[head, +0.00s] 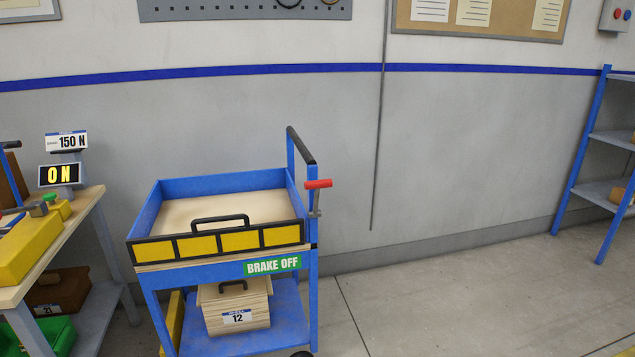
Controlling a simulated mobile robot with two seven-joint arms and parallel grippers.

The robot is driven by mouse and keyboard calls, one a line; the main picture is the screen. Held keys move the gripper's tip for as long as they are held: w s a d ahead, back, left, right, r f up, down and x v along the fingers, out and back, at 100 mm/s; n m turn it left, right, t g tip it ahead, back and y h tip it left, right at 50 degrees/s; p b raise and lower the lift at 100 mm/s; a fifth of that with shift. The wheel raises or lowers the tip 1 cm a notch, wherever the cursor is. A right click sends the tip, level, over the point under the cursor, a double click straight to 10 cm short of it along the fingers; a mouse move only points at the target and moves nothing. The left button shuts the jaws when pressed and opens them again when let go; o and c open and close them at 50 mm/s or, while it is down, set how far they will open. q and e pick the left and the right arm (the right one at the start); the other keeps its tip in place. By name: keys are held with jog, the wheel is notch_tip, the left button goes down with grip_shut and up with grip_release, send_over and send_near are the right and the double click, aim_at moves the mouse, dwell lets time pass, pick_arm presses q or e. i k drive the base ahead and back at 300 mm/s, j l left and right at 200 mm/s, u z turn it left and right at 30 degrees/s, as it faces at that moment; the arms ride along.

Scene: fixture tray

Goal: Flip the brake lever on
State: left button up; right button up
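The brake lever (318,184) has a red grip on a grey arm. It is mounted at the right corner post of a blue cart (313,275), just below the black push handle (301,146). The red grip lies about level and points right. A green sign reading "BRAKE OFF" (272,265) is on the cart's front right edge. Neither of my grippers is in the head view.
A bench (84,210) at the left holds a yellow fixture (28,245) and an "ON" display (59,175). The cart's lower shelf holds a wooden box (236,306) marked 12. A blue shelf unit (583,165) stands far right. Floor right of the cart is clear.

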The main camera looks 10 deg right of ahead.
aim_at(316, 185)
jog(key=i+l+u, duration=0.3)
jog(key=i+l, duration=0.15)
jog(key=l, duration=0.2)
jog(key=i+l+u, duration=0.2)
jog(key=l, duration=0.2)
jog(key=i+l+u, duration=0.15)
jog(key=l, duration=0.2)
jog(key=i+l+u, duration=0.15)
jog(key=l, duration=0.3)
jog(key=i+l+u, duration=0.15)
jog(key=l, duration=0.25)
jog(key=i+l+u, duration=0.2)
jog(key=l, duration=0.25)
jog(key=k, duration=0.1)
